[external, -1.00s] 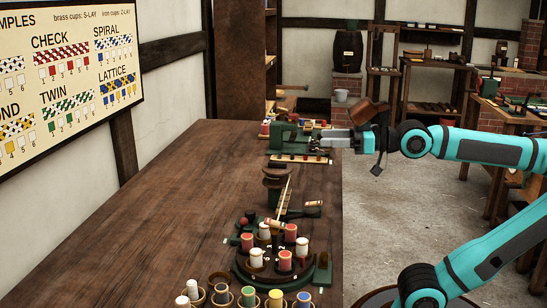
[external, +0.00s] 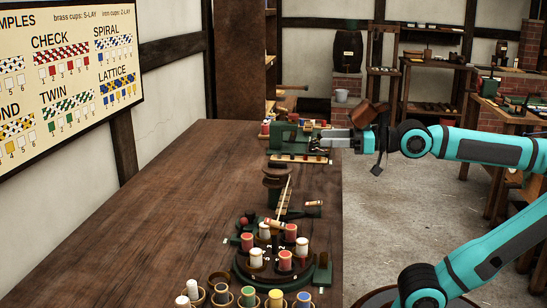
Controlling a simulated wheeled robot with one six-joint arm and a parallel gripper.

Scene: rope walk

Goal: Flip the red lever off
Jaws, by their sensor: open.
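My gripper (external: 322,142) is at the right end of a green machine (external: 285,137) at the far end of the long wooden table. It is open, with its fingers pointing left and close against the machine. I cannot tell whether they touch it. No red lever can be clearly made out by the fingers; that spot is small and partly covered by my gripper. A small red knob (external: 244,221) shows nearer the camera, beside the round green stand with red and white spools. I cannot tell whether it belongs to a lever.
The round green stand (external: 240,267) and several cups of spools fill the table's near right edge. A pale strip with pegs (external: 300,159) lies before the green machine. The table's left and middle (external: 190,215) are clear. A pattern board (external: 70,75) hangs on the left wall.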

